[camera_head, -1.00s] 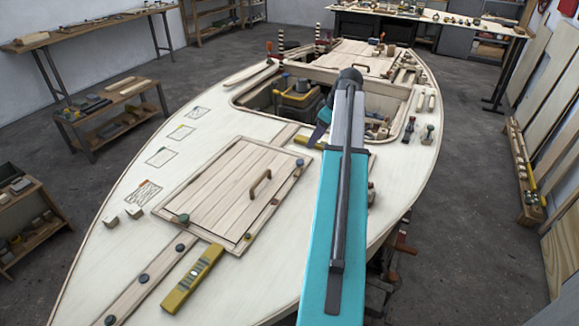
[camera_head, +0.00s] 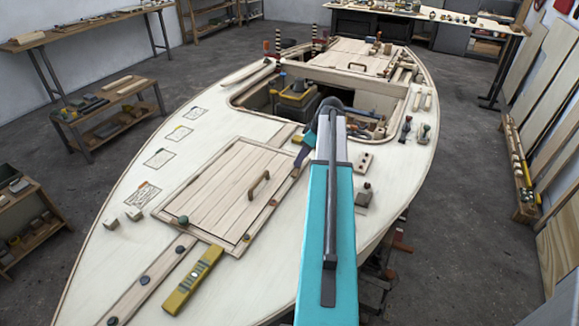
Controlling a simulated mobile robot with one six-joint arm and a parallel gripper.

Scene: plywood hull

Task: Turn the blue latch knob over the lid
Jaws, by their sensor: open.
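The wooden lid (camera_head: 215,190) lies flat on the pale deck, with a brown bar handle (camera_head: 259,184) on it. A small bluish knob (camera_head: 295,172) sits at the lid's far right corner, partly hidden by my gripper. A green knob (camera_head: 183,220) sits at the near left corner, and another small dark knob (camera_head: 272,202) is on the right edge. My gripper (camera_head: 299,162) is open, pointing down close above the far right corner. I cannot tell whether it touches the bluish knob. My arm hides part of the deck to its right.
A yellow level (camera_head: 193,281) lies on the deck in front of the lid, beside a strip with dark round knobs (camera_head: 145,280). The open cockpit (camera_head: 300,100) is behind the lid.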

